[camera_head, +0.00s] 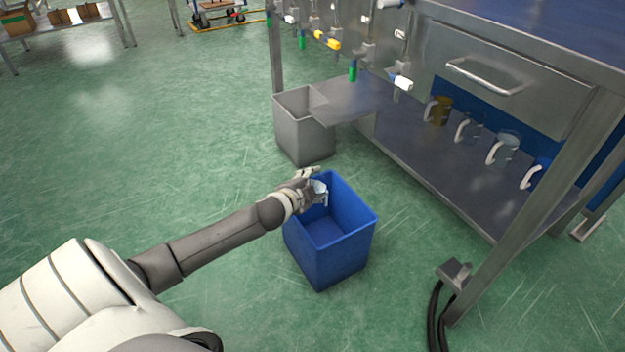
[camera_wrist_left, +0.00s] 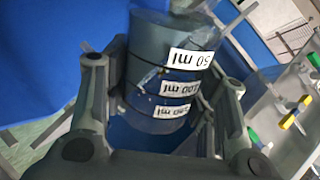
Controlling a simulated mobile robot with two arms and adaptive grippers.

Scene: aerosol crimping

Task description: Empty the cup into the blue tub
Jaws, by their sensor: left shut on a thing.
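The blue tub (camera_head: 345,262) stands open on the green floor in the middle of the head view. My left gripper (camera_head: 312,178) reaches over the tub's back left rim. It is shut on a clear measuring cup (camera_head: 321,193), held above the tub's opening. In the left wrist view the cup (camera_wrist_left: 165,85) sits between the two fingers, with ml labels that read upside down. Blue surfaces show behind it there. I cannot tell whether the cup has anything in it. The tub's inside looks bare where I can see it. My right gripper is not in view.
A grey bin (camera_head: 303,135) stands behind the tub. A metal workbench is at the right, its lower shelf (camera_head: 430,165) carrying several mugs, one of them amber (camera_head: 439,110). Dark cables (camera_head: 436,312) lie by its front leg. The floor left of the tub is clear.

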